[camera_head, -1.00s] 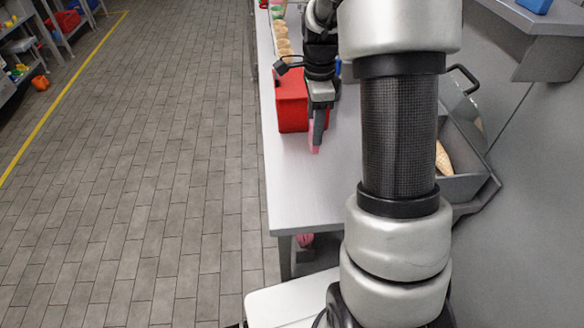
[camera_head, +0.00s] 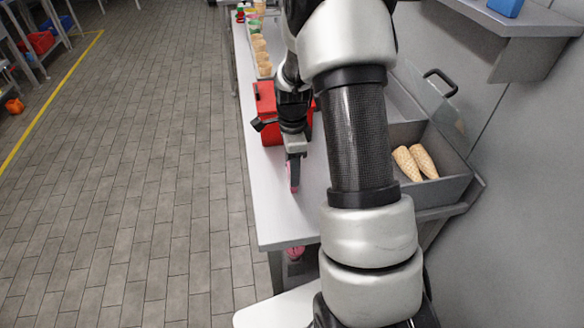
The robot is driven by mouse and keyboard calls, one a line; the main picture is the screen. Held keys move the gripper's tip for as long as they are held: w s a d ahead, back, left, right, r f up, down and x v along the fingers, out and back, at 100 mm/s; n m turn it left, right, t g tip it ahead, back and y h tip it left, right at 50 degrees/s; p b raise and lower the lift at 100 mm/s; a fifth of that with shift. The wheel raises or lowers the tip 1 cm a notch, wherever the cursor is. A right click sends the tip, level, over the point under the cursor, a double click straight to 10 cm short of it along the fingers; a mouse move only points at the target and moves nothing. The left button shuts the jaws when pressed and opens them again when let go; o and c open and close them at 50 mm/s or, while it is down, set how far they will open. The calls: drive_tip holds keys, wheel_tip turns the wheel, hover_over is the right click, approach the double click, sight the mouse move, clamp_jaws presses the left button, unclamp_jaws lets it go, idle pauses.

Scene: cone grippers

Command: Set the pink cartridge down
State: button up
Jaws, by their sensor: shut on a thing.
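My gripper (camera_head: 294,176) points down over the near part of the grey table (camera_head: 285,222). It is shut on the pink cartridge (camera_head: 294,189), of which only a small pink part shows at the fingertips. The cartridge is at or just above the tabletop; I cannot tell whether it touches. A red box (camera_head: 266,103) stands on the table just behind my gripper and is partly hidden by my arm.
A row of cones (camera_head: 262,52) stands at the far left of the table. A grey bin (camera_head: 446,186) at the right holds two cones (camera_head: 415,161). A pink thing (camera_head: 295,253) shows below the table's front edge. The tabletop's near end is clear.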

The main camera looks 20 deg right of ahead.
drive_tip(key=shift+r, duration=0.1)
drive_tip(key=shift+f, duration=0.2)
drive_tip(key=o, duration=1.1)
